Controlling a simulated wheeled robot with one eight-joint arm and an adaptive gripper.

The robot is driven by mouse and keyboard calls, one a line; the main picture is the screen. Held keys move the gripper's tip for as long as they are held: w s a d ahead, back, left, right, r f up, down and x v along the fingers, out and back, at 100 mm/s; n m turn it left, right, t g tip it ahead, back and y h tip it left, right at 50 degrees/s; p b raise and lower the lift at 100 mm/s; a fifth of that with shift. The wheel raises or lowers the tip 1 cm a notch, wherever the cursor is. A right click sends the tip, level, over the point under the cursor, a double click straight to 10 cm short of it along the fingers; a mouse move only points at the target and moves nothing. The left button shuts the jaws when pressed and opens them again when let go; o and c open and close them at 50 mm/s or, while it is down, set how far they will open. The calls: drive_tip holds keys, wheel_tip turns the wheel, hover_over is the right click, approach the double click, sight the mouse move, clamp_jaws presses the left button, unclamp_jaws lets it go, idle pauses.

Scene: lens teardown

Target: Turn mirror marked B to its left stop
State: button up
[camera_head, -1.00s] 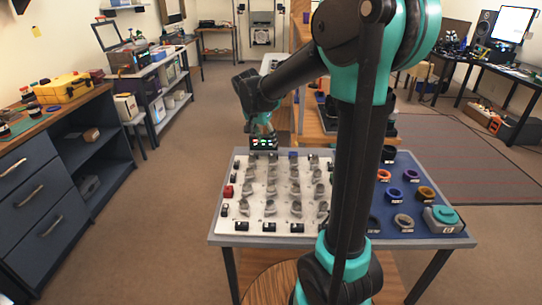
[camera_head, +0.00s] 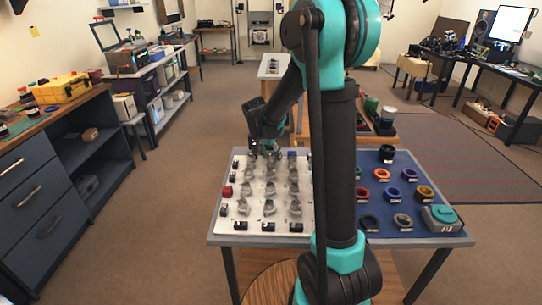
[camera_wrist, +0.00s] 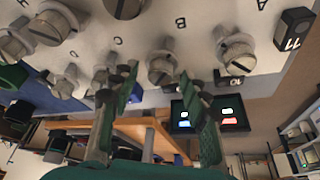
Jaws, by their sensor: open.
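In the wrist view the mirror marked B (camera_wrist: 160,68) is a grey round knob with a slot across its face, on a white board (camera_wrist: 205,18). The letter B is printed beside it. My gripper (camera_wrist: 157,84) is open, with its two green-padded fingers apart on either side of that knob in the picture. I cannot tell whether they touch it or how far off it is. In the head view my gripper (camera_head: 265,150) is over the far left part of the board (camera_head: 232,178); mirror B cannot be singled out there.
Similar slotted knobs stand close by, one by letter A (camera_wrist: 235,50) and another by D (camera_wrist: 64,82). A black block (camera_wrist: 294,28) sits near A. A dark panel with lit coloured patches (camera_wrist: 210,115) lies beyond. A blue mat with rings (camera_head: 400,170) covers the table's right.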

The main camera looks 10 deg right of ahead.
clamp_jaws()
drive_tip(key=shift+n, duration=0.3)
drive_tip(key=n+y, duration=0.1)
drive_tip(key=n, duration=0.2)
drive_tip(key=shift+s+d+t, duration=0.1)
drive_tip(key=shift+d+t, duration=0.05)
drive_tip(key=shift+t, duration=0.25)
drive_tip(key=n+y, duration=0.1)
drive_tip(key=n, duration=0.2)
drive_tip(key=n+y, duration=0.1)
drive_tip(key=n, duration=0.1)
drive_tip(key=shift+d+n, duration=0.15)
drive_tip(key=shift+n, duration=0.25)
drive_tip(key=n+y, duration=0.2)
drive_tip(key=n, duration=0.2)
drive_tip(key=shift+n, duration=0.3)
drive_tip(key=shift+d+n+g+y, duration=0.15)
drive_tip(key=shift+n+g+y, duration=0.4)
drive_tip(key=shift+n, duration=1.35)
